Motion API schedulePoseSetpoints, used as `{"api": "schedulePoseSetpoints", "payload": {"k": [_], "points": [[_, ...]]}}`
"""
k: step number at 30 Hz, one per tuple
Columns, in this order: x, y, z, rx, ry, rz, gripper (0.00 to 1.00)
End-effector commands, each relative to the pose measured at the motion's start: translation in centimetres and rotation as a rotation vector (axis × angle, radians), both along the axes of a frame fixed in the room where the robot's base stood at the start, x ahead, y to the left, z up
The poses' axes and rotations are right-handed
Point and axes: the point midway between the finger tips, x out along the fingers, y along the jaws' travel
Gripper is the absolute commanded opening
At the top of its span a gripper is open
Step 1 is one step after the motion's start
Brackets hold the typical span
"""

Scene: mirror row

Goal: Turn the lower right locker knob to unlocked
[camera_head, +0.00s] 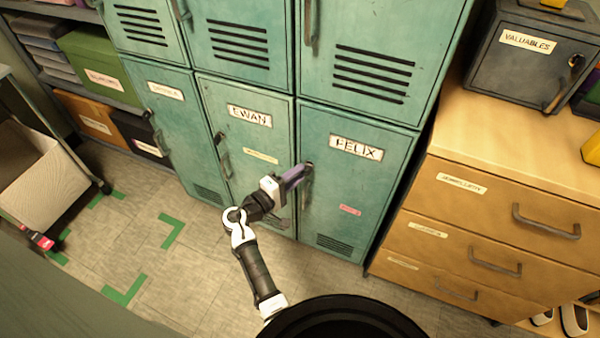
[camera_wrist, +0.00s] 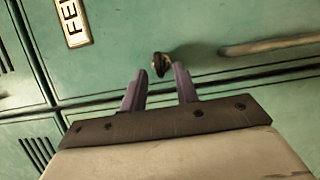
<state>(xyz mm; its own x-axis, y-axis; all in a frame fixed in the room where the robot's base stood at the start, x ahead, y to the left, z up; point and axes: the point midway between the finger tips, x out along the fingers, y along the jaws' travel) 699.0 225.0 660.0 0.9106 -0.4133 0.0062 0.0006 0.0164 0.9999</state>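The lower right locker (camera_head: 352,205) is teal and labelled FELIX, with its door shut. Its small dark knob (camera_head: 309,164) sits near the upper left edge of the door, above the pull handle. In the wrist view the knob (camera_wrist: 160,63) shows as a dark, slim piece just beyond and between my fingertips. My gripper (camera_head: 301,172) is at this door edge, its purple fingers pointing at the knob. In the wrist view my gripper (camera_wrist: 160,76) is open, with a gap between the fingers. I cannot tell whether either finger touches the knob.
The FELIX door's pull handle (camera_head: 306,190) is close to my fingers; it also shows in the wrist view (camera_wrist: 272,45). The EWAN locker (camera_head: 245,150) adjoins on the left. A wooden drawer cabinet (camera_head: 490,215) stands right. Green tape marks (camera_head: 172,231) lie on open floor at left.

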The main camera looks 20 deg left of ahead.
Motion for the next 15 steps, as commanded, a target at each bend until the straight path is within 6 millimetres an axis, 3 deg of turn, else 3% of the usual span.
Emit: {"api": "schedulePoseSetpoints", "payload": {"k": [9,15], "points": [[-6.6,3.1,-0.2,0.002,-0.001,0.004,0.30],[-9.6,4.4,-0.1,0.002,-0.003,0.002,0.30]]}}
